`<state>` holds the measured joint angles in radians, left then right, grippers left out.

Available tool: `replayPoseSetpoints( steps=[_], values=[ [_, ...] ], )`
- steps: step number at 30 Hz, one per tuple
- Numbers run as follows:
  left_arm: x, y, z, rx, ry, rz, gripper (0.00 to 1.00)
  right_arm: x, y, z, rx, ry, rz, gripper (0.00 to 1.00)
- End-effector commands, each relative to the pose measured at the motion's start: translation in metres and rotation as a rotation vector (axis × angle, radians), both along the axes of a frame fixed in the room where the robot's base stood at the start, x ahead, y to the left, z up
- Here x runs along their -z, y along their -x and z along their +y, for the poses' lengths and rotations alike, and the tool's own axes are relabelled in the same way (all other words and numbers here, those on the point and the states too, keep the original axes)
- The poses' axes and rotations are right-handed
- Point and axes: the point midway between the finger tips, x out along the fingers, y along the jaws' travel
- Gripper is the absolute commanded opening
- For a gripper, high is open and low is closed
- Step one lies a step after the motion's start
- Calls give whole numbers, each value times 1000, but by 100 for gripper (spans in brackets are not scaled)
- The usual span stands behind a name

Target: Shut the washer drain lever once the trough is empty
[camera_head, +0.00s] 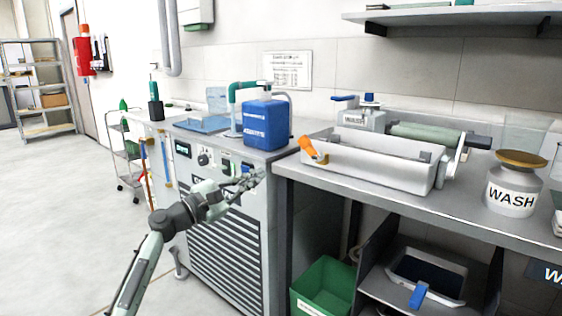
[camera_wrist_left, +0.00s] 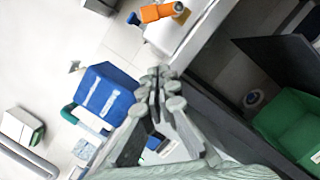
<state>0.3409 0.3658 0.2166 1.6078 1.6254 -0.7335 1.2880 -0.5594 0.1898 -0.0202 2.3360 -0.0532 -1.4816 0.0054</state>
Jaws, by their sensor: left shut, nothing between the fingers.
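The orange drain lever (camera_head: 309,148) sits on a brass fitting at the left end of the white washer trough (camera_head: 380,165) on the right-hand bench. The lever tilts up and to the left. It also shows at the top of the left wrist view (camera_wrist_left: 160,12). I cannot see into the trough well enough to tell whether it holds liquid. My left gripper (camera_head: 254,180) is shut and empty in front of the grey cabinet, below and left of the lever and apart from it. Its closed fingers also show in the left wrist view (camera_wrist_left: 160,82). My right gripper is not in view.
A blue canister (camera_head: 266,126) stands on the cabinet top above my left gripper. The bench front edge (camera_head: 400,213) lies to the right. A WASH jar (camera_head: 513,190) stands at the bench's right. A green bin (camera_head: 325,286) is underneath.

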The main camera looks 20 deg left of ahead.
Motion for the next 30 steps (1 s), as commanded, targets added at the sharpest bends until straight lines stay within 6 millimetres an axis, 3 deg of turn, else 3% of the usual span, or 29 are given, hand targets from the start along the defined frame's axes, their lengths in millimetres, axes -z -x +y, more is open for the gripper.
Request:
replayPoseSetpoints(
  steps=[15,16,18,24,30],
  values=[
    [-20,-84,-48,1,0,-2,0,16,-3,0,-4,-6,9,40],
    [-26,-83,-52,2,-4,-2,0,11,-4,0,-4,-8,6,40],
    [-34,-78,-59,1,-5,-2,0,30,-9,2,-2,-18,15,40],
    [-45,-73,-70,1,-3,0,0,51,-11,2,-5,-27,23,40],
    [-47,-73,-72,0,-2,0,0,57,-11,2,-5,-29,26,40]
  ],
)
